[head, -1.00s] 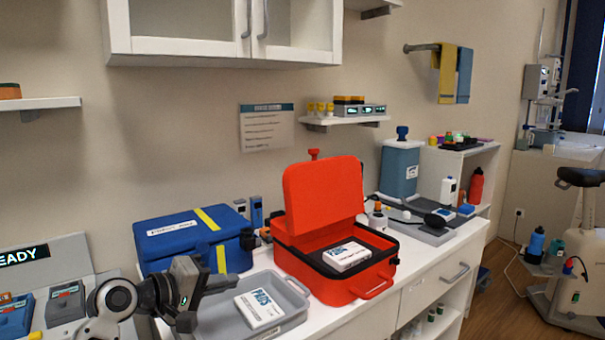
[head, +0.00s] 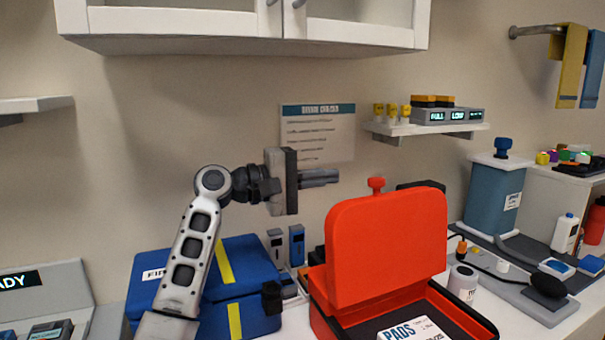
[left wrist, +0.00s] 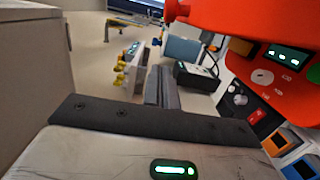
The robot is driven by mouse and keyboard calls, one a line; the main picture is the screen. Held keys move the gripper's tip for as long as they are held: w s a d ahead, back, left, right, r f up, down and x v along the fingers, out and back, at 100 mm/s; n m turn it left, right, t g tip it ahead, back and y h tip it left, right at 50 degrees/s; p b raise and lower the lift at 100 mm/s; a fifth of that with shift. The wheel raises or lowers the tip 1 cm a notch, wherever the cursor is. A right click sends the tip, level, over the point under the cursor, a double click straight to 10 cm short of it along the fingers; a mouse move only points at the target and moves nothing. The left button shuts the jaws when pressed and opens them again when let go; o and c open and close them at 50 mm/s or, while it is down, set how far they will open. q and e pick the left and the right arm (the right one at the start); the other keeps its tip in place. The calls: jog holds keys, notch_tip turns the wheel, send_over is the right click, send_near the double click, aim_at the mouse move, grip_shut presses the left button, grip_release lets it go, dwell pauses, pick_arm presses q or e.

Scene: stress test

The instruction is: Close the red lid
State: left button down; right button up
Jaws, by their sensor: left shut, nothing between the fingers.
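The red lid (head: 385,245) stands open and upright at the back of the red case (head: 322,312), with a red knob on its top edge. A white pads box (head: 412,330) sits in the case's dark interior. My left gripper (head: 335,177) is shut and empty, up and to the left of the lid, pointing right and apart from it. In the left wrist view the shut fingers (left wrist: 162,88) point away, and the red lid (left wrist: 240,25) fills the upper right. My right gripper is in neither view.
A blue bag (head: 255,275) with a yellow stripe stands left of the case, below my left arm. A wall shelf (head: 425,129) with small boxes is above right. A blue-grey container (head: 490,200) and a white bottle (head: 564,232) stand right of the lid.

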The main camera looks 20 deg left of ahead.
pick_arm(q)
jog(key=shift+s+d+p, duration=0.2)
jog(key=shift+d+p, duration=0.5)
jog(key=shift+d, duration=1.95)
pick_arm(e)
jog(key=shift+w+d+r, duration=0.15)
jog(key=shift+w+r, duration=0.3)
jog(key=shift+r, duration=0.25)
